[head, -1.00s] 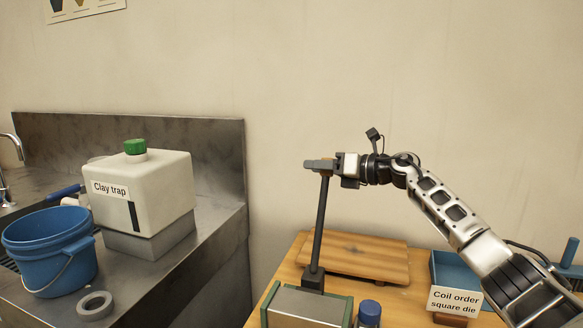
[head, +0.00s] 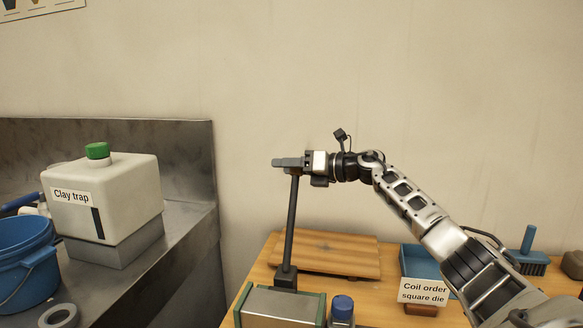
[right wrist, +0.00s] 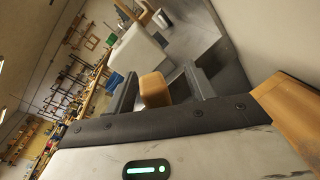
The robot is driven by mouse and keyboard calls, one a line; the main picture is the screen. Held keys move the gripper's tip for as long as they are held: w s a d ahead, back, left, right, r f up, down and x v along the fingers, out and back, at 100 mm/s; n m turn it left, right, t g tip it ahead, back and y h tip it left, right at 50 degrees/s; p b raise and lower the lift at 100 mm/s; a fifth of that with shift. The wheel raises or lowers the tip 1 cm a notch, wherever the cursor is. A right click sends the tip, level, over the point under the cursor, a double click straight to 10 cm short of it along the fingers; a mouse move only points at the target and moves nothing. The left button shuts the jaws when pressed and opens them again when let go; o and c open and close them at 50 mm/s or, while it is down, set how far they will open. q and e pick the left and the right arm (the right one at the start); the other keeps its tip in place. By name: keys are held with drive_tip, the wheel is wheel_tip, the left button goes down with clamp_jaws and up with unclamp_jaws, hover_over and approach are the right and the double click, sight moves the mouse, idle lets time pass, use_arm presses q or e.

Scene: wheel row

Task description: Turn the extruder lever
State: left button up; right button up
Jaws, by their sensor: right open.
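The extruder (head: 278,305) shows at the bottom of the head view, a grey metal body with green ends, cut off by the frame edge. Its dark lever (head: 291,225) stands nearly upright from a block on it. My right gripper (head: 287,163) is at the lever's top, level, reaching in from the right. In the right wrist view the lever's tan grip (right wrist: 155,90) lies between the two dark fingers of the open right gripper (right wrist: 161,75). Whether either finger touches the grip, I cannot tell. My left gripper is out of view.
A wooden board (head: 330,260) lies behind the extruder, with a blue "Coil order square die" bin (head: 418,262) to its right. A blue-capped bottle (head: 342,305) stands beside the extruder. At left, a steel counter (head: 180,235) holds the clay trap (head: 115,195) and a blue bucket (head: 25,265).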

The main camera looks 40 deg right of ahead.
drive_tip(key=shift+s+d+f, duration=0.1)
drive_tip(key=shift+s+d, duration=0.15)
drive_tip(key=shift+s, duration=0.2)
use_arm(q)
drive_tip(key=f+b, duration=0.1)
drive_tip(key=b, duration=0.1)
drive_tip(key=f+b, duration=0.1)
drive_tip(key=b, duration=0.2)
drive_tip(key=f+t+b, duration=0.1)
drive_tip(key=b, duration=0.2)
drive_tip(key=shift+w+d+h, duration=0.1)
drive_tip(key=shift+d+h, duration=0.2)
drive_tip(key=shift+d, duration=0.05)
use_arm(e)
drive_tip(key=v, duration=1.5)
drive_tip(key=shift+a, duration=0.1)
